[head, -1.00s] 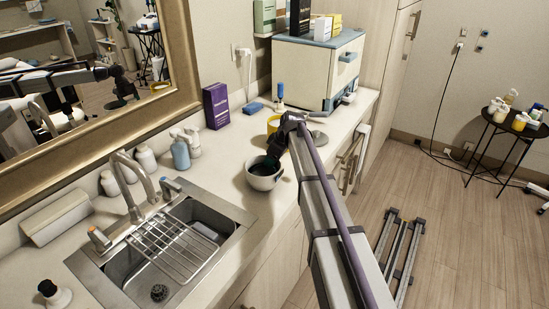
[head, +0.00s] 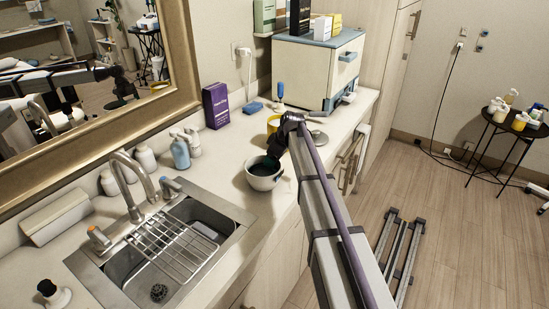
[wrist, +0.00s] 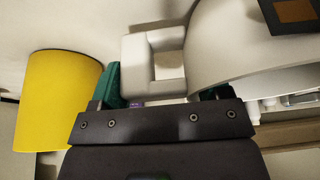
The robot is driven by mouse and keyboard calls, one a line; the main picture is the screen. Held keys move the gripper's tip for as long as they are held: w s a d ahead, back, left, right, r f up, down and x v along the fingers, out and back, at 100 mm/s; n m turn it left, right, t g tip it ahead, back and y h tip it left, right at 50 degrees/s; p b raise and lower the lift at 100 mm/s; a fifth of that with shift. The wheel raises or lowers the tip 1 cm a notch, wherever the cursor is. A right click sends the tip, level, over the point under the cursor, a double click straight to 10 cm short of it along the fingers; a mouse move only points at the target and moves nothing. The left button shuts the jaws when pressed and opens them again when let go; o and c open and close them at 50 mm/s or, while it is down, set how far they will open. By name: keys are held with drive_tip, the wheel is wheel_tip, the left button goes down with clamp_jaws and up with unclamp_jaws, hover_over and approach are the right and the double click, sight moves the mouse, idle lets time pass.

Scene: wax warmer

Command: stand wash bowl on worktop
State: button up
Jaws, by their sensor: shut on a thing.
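The wash bowl (head: 262,183) is white and round, near the front edge of the pale worktop (head: 222,176), to the right of the sink. It looks close to upright; I cannot tell whether its base touches the worktop. My gripper (head: 274,164) reaches down at the bowl's far right side. In the wrist view, the bowl's curved wall (wrist: 235,55) fills the upper right. Its squarish white handle (wrist: 142,52) lies between my teal fingers (wrist: 163,88), which are shut on it. My gripper hides part of the bowl in the head view.
A yellow cup (head: 273,125) stands just behind my gripper. The sink (head: 200,232) with a wire rack is to the left. Bottles (head: 180,151) and a purple box (head: 216,106) stand by the mirror. A white cabinet (head: 310,75) stands farther back.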

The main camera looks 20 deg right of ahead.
drive_tip(key=shift+f+b, duration=0.45)
drive_tip(key=shift+f, duration=0.05)
idle(0.4)
drive_tip(key=o, duration=1.4)
drive_tip(key=shift+o, duration=0.2)
drive_tip(key=shift+r, duration=0.2)
drive_tip(key=p+v, duration=0.7)
drive_tip(key=shift+d+r, duration=0.2)
drive_tip(key=shift+r, duration=0.1)
drive_tip(key=shift+s, duration=0.1)
idle(0.4)
drive_tip(key=p+v, duration=1)
drive_tip(key=shift+r, duration=0.35)
